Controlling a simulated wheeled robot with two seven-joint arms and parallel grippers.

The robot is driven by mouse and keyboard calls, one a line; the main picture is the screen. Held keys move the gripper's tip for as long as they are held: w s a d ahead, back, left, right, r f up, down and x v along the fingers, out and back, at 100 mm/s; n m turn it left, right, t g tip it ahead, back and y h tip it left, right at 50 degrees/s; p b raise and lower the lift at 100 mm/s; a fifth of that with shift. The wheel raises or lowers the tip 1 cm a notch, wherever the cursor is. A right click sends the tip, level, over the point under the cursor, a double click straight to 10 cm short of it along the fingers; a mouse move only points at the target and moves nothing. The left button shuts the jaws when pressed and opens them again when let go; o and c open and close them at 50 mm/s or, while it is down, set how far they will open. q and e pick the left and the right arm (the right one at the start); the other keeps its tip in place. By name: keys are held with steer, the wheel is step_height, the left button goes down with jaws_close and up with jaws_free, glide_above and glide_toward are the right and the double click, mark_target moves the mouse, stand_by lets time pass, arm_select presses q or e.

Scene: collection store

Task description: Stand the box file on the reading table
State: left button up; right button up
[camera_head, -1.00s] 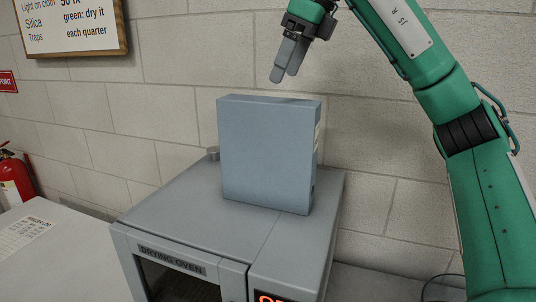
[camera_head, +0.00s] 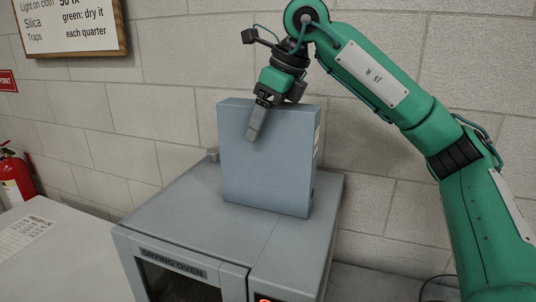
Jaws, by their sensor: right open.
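The blue-grey box file (camera_head: 275,178) stands upright on top of the grey drying oven (camera_head: 190,222), its broad face towards me. My right gripper (camera_head: 255,133) points down in front of the upper part of the box file and hides a piece of its top edge and face. The gripper is open. Its fingers overlap in this view, and I cannot tell whether they touch the file. My left gripper is not in view. No reading table can be made out with certainty.
A pale surface (camera_head: 62,255) with a printed sheet (camera_head: 22,236) lies left of the oven. A red fire extinguisher (camera_head: 14,178) stands at the far left. A block wall (camera_head: 400,190) closes the back, with a framed notice (camera_head: 72,27) at upper left.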

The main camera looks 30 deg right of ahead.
steer(key=shift+f, duration=0.25)
stand_by(0.4)
steer(key=shift+c, duration=0.2)
jaws_close()
